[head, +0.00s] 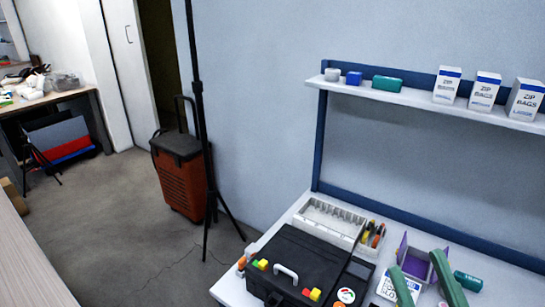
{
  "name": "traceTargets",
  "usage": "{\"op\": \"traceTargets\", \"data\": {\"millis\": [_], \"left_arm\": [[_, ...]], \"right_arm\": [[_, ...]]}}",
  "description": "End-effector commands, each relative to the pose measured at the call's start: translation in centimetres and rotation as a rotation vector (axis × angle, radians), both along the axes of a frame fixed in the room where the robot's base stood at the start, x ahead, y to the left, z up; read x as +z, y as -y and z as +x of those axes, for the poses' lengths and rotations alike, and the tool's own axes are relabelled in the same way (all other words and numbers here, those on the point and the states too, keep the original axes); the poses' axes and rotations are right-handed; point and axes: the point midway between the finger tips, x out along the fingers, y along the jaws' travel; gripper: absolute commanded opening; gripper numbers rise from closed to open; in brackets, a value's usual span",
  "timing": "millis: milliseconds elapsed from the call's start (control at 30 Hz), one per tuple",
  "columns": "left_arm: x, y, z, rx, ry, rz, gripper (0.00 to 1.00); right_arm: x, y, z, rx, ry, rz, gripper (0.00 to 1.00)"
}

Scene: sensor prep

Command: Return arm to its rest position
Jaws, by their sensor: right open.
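My right gripper (416,263) comes in at the bottom edge, right of centre. Its two green fingers stand apart, so it is open, and I see nothing held between them. It is above the white workbench (229,289), in front of a purple-sided holder (413,262). Whether it touches the holder, I cannot tell. The rest of the right arm is outside the picture. My left gripper is not in view.
A black case (308,259) with a pale handle and coloured blocks lies left of the gripper. A white divided tray (330,219) is behind it. A green cylinder (467,281) lies right. A shelf (425,100) holds zip bag boxes (484,91). A black tripod (201,130) stands left.

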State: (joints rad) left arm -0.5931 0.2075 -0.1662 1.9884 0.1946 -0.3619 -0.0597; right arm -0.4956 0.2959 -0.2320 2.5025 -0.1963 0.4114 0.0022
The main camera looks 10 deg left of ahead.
Motion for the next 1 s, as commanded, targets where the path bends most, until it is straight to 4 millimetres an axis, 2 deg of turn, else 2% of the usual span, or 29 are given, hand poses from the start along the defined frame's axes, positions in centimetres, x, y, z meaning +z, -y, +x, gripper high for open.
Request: {"op": "traceTargets", "data": {"millis": [67, 167, 267, 300, 367, 400, 500, 600, 700, 800, 1000], "left_arm": [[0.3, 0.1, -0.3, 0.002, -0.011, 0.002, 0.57], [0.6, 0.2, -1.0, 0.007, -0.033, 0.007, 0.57], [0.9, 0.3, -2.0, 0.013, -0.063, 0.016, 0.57], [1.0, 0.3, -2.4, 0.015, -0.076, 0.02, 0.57], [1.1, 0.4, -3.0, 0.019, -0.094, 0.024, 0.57], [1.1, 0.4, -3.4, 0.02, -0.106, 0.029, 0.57], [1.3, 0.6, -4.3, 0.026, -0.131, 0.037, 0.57], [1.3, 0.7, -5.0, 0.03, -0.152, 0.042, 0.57], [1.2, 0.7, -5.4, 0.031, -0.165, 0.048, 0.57], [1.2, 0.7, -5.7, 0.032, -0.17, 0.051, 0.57], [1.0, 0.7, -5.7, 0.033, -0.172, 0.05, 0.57]], "right_arm": [[-1.5, 0.2, 1.4, -0.019, -0.081, -0.004, 0.46], [-5.7, 0.7, 4.1, -0.062, -0.273, -0.014, 0.46], [-12.5, 1.6, 6.4, -0.117, -0.542, -0.027, 0.46], [-15.6, 2.0, 6.8, -0.138, -0.654, -0.031, 0.46], [-20.2, 2.6, 6.7, -0.167, -0.821, -0.04, 0.46], [-23.3, 2.9, 6.3, -0.184, -0.93, -0.044, 0.46], [-30.0, 3.7, 4.1, -0.22, -1.173, -0.057, 0.46], [-34.8, 4.1, 1.4, -0.242, -1.362, -0.066, 0.46], [-38.0, 4.3, -1.0, -0.255, -1.49, -0.07, 0.46], [-39.5, 4.4, -2.3, -0.261, -1.556, -0.075, 0.46], [-40.0, 4.4, -2.6, -0.263, -1.572, -0.076, 0.46]]}}
